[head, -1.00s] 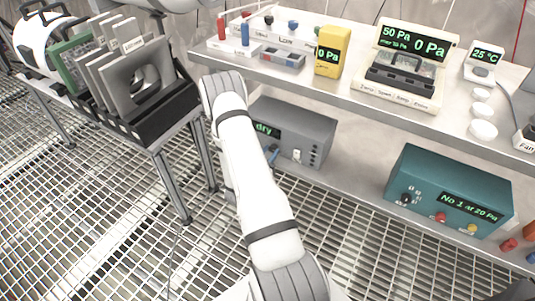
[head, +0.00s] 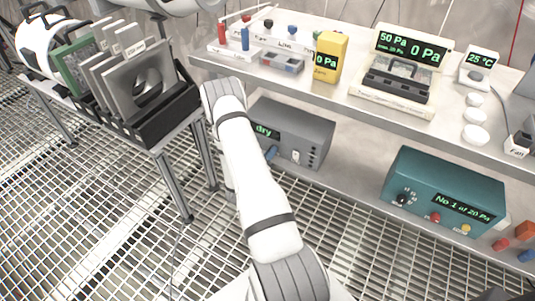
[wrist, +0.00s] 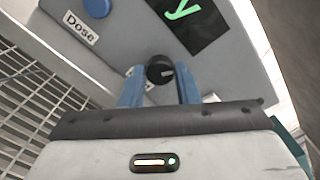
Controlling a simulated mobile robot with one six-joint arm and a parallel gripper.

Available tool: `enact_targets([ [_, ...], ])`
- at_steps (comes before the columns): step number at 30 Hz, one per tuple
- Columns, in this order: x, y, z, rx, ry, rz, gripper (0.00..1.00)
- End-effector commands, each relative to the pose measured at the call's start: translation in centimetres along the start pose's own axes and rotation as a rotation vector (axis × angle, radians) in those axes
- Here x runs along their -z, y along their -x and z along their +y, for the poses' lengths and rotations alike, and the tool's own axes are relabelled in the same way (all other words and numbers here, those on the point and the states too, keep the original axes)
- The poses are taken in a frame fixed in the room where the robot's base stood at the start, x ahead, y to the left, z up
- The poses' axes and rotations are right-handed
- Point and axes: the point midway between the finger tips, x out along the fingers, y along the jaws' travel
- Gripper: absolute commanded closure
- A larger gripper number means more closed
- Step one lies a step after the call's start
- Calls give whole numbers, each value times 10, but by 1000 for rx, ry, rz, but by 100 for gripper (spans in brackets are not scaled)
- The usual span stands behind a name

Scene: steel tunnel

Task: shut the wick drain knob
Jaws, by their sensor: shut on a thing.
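A small round black knob (wrist: 160,69) with a pale pointer line sits on the face of a grey box, in the middle of the wrist view. The pointer line points roughly right in that view. My gripper (wrist: 158,82) has its two blue fingers on either side of the knob and is shut on it. A label below the knob is mostly hidden by the fingers. The grey box (head: 313,135) stands on the lower shelf in the head view, its display (head: 267,131) reading "dry". My arm hides part of its front.
A teal box (head: 445,185) stands to the right on the lower shelf. The upper shelf (head: 350,103) overhangs the grey box. A rack of plates (head: 135,85) stands left.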

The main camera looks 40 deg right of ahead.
Motion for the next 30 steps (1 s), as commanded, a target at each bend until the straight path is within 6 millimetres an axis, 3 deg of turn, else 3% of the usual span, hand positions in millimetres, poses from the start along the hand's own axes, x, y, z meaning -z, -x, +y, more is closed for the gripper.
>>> enact_targets([
  [15, 4, 0, -2, 4, 381, 12, 94],
  [30, 4, 0, -1, 2, 475, 12, 94],
])
